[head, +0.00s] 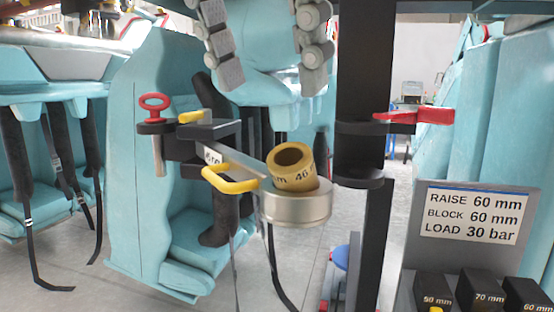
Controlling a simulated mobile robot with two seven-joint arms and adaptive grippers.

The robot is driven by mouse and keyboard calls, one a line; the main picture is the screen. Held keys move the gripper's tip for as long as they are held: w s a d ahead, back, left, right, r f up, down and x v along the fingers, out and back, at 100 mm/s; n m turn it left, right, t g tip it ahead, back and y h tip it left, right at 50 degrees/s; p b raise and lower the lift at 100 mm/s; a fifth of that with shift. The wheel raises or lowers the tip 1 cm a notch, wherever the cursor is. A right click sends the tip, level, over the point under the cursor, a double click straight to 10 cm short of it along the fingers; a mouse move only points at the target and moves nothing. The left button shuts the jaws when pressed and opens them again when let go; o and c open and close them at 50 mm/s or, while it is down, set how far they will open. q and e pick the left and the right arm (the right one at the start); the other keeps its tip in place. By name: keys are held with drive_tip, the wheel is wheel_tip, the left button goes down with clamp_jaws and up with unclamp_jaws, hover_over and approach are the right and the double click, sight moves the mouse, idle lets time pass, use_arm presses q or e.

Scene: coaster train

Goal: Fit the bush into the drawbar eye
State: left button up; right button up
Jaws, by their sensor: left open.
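The bush (294,178) is a hollow brass-yellow cylinder with "46" and "mm" marked on its side. It stands tilted at the drawbar eye (298,210), a silvery round ring at the end of a grey bar. Its lower end is hidden by the ring's rim, and most of its length stands above it. I cannot tell how deep it sits. My left gripper (271,78) is above the bush, with its two grey padded fingers spread wide and nothing between them. The fingers are apart from the bush. My right gripper is not in view.
A yellow handle (232,181) and a red ring-topped pin (155,104) are left of the eye. A dark post (364,90) with a red lever (414,116) stands close right. A sign (474,215) reads RAISE 60, BLOCK 60, LOAD 30 bar, above marked black blocks (482,289).

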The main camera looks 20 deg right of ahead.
sight(286, 175)
use_arm(q)
drive_tip(key=x, duration=0.7)
drive_tip(key=shift+s+d+f, duration=0.2)
drive_tip(key=shift+s+f, duration=0.1)
drive_tip(key=shift+c, duration=0.4)
clamp_jaws()
